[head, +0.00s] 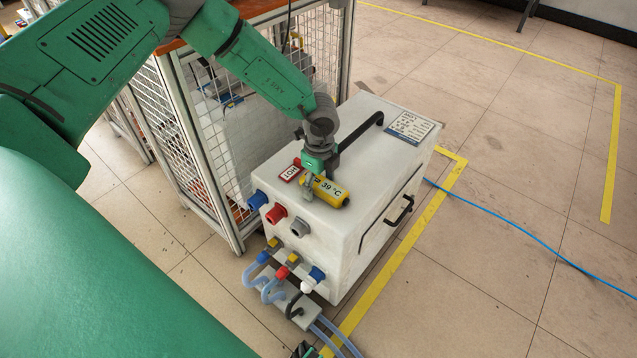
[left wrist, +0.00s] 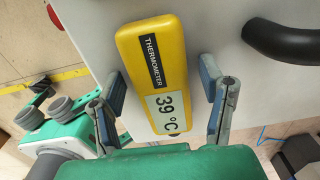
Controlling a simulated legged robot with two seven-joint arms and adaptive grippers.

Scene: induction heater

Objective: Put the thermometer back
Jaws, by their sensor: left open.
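The yellow thermometer (head: 328,191), reading 39 °C, is at the top of the white heater box (head: 345,228), near its front edge. In the left wrist view the thermometer (left wrist: 154,62) lies lengthwise between the two fingers of my left gripper (left wrist: 163,88). The fingers are open, with a visible gap on each side of it. In the head view my left gripper (head: 313,180) reaches down over the thermometer and hides part of it. What looks like my right gripper (head: 304,350) barely shows at the bottom edge; its fingers cannot be made out.
A red HOT sign (head: 290,173) is beside the thermometer. A black handle (head: 361,130) stands on the box top. Hose fittings (head: 276,213) and blue hoses (head: 266,284) are on the front. A mesh cage (head: 205,135) stands close at left. The floor at right is mostly clear.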

